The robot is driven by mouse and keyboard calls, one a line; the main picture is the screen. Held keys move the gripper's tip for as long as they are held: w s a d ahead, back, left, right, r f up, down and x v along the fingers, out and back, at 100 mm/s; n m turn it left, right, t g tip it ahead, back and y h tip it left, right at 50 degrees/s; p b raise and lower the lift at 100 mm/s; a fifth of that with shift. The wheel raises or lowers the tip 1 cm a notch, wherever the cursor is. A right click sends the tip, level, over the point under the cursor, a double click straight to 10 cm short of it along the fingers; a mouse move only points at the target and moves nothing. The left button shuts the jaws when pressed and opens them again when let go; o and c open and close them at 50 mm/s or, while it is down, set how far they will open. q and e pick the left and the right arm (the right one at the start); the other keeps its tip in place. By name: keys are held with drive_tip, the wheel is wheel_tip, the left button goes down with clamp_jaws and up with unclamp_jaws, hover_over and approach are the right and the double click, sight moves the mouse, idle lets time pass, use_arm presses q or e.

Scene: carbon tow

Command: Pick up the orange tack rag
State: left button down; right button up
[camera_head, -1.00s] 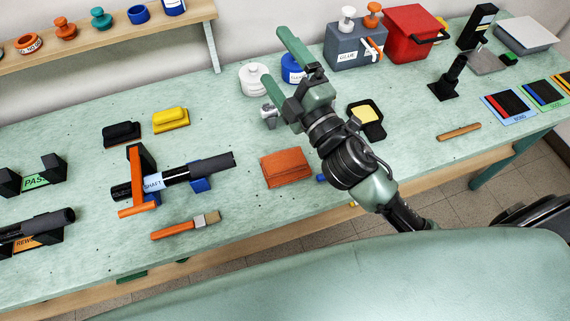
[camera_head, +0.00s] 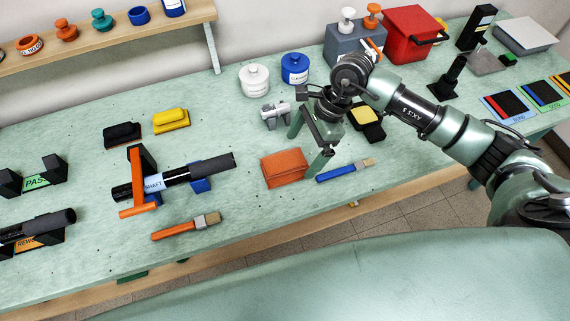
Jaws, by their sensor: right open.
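The orange tack rag (camera_head: 285,168) is a folded, flat orange cloth block lying on the green workbench (camera_head: 250,212), near the middle of the head view. My right gripper (camera_head: 307,156) comes in from the right and points down beside the rag's right end. Its two green fingers are spread apart with nothing between them; one is behind the rag's upper right and one overlaps near its right edge. I cannot tell whether a finger touches the rag. My left gripper is not in view.
A blue-handled brush (camera_head: 338,173) lies just right of the rag, and an orange-handled brush (camera_head: 185,227) lies to its lower left. A black shaft (camera_head: 212,168) on stands is to the left. A grey metal clamp-like part (camera_head: 275,113) and white (camera_head: 254,81) and blue (camera_head: 295,69) pots stand behind.

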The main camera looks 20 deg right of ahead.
sight(286, 164)
drive_tip(key=a+f+p, duration=0.2)
drive_tip(key=f, duration=0.1)
drive_tip(key=a+f, duration=0.1)
drive_tip(key=shift+w+a+f+p, duration=0.2)
drive_tip(key=shift+w+f+p, duration=0.1)
drive_tip(key=shift+p, duration=0.1)
drive_tip(key=shift+a+f, duration=0.15)
drive_tip(key=shift+f, duration=0.3)
drive_tip(key=c, duration=1.4)
